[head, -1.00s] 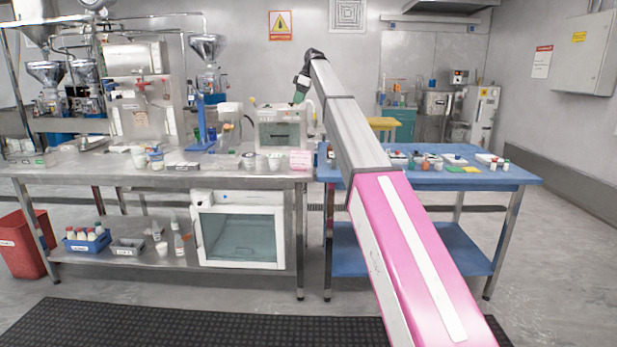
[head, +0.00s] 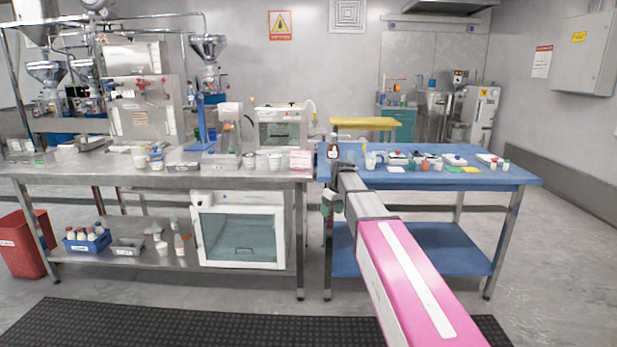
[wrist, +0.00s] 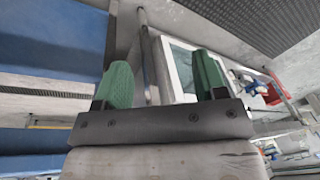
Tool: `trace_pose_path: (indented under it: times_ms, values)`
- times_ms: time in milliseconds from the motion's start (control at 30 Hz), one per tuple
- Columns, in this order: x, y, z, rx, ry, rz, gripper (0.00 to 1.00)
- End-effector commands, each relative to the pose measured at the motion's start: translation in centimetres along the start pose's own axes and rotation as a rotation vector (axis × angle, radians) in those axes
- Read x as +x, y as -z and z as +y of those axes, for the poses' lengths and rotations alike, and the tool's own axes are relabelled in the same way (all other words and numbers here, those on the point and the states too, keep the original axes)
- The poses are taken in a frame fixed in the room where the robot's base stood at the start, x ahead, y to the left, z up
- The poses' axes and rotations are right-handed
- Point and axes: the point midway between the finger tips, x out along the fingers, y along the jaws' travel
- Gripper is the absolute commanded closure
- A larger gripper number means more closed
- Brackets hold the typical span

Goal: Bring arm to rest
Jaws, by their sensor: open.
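My gripper shows in the wrist view (wrist: 160,85) with its two green fingers wide apart and nothing between them. In the head view my gripper (head: 331,203) is small and partly hidden by my arm. It hangs in front of the gap between the steel table (head: 200,181) and the blue table (head: 440,180), below the height of the tabletops. My arm reaches forward from the lower right with its end bent down.
Bottles, cups and small trays stand along both tabletops. A red bin (head: 22,245) stands at left. The floor in front is clear, with a black mat (head: 180,325).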

Motion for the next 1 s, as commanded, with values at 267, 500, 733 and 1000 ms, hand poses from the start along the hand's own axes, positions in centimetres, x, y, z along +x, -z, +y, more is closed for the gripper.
trace_pose_path:
  times_ms: [267,500,733,1000]
  values:
    - [8.8,-14.6,-3.0,0.271,-0.062,-0.048,0.35]
    - [13.5,-25.8,-6.2,0.485,-0.123,-0.076,0.35]
    - [15.4,-32.1,-8.3,0.611,-0.163,-0.087,0.35]
    - [15.8,-33.0,-8.6,0.639,-0.173,-0.086,0.35]
